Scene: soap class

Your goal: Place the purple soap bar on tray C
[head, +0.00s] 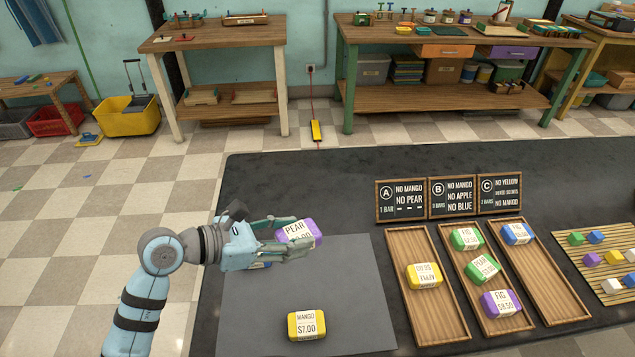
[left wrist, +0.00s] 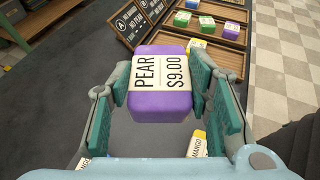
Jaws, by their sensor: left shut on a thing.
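My left gripper (head: 285,238) is shut on the purple soap bar (head: 301,231), labelled PEAR $9.00, and holds it over the far left part of the grey mat. In the left wrist view the purple bar (left wrist: 160,85) sits between the two green finger pads. Tray C (head: 543,272) is the rightmost wooden tray, under sign C (head: 499,192). A blue FIG bar (head: 517,233) lies at its far end, and its middle and near part are bare. My right gripper is not in view.
Tray A (head: 437,318) holds a yellow APPLE bar (head: 424,276). Tray B (head: 503,326) holds two green bars and a purple FIG bar (head: 500,303). A yellow MANGO bar (head: 306,324) lies on the grey mat (head: 360,290). A blue bar lies partly hidden under my gripper. A slatted rack (head: 590,278) stands right.

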